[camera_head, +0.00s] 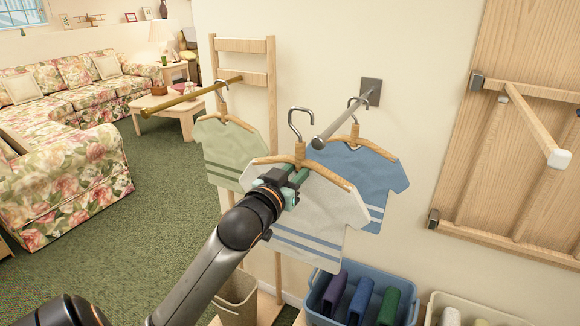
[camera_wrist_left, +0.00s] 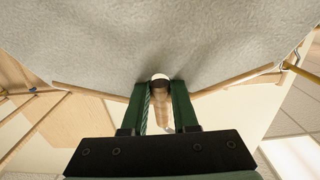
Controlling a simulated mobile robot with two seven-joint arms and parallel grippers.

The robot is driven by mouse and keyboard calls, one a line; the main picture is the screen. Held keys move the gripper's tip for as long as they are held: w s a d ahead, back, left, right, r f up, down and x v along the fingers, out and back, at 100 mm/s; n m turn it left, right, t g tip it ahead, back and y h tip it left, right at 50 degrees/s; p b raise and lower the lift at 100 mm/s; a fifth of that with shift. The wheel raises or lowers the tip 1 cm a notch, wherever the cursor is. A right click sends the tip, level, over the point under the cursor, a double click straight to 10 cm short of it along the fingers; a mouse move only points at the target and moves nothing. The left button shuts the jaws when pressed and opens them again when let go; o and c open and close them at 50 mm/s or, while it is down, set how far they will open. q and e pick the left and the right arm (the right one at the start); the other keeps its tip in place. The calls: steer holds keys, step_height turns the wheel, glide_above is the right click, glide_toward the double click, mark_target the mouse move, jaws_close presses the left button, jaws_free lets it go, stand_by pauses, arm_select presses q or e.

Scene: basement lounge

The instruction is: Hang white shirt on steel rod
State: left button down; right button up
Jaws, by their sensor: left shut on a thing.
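The white shirt (camera_head: 318,213) with blue stripes hangs on a wooden hanger (camera_head: 331,175) with a steel hook (camera_head: 300,122). My left gripper (camera_head: 290,183) is shut on the hanger just below its hook; the hanger's neck (camera_wrist_left: 161,98) shows between the fingers in the wrist view. The steel rod (camera_head: 340,121) sticks out from a wall plate. Its free end is just right of the hook, and I see no contact. The blue shirt (camera_head: 365,173) hangs from this rod by its own hook, partly hidden by the white shirt. My right gripper is not in view.
A green shirt (camera_head: 222,150) hangs from a brass rod (camera_head: 190,97) on a wooden ladder frame (camera_head: 272,115) at left. A folding wooden rack (camera_head: 540,140) is on the right wall. A blue bin (camera_head: 318,298) with several folded items stands below.

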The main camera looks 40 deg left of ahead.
mark_target(321, 188)
arm_select(q)
steer(key=shift+w+d+b, duration=0.2)
steer(key=shift+d, duration=0.7)
steer(key=shift+w+d+b, duration=0.15)
steer(key=shift+w+d, duration=0.05)
steer(key=shift+d, duration=0.7)
steer(key=shift+w+d+b, duration=0.2)
steer(key=shift+d, duration=0.7)
step_height(321, 188, down, 2)
steer(key=shift+a+b, duration=0.1)
steer(key=shift+b, duration=0.6)
steer(key=shift+f, duration=0.3)
steer(key=c, duration=0.6)
jaws_free()
steer(key=shift+s+f, duration=0.1)
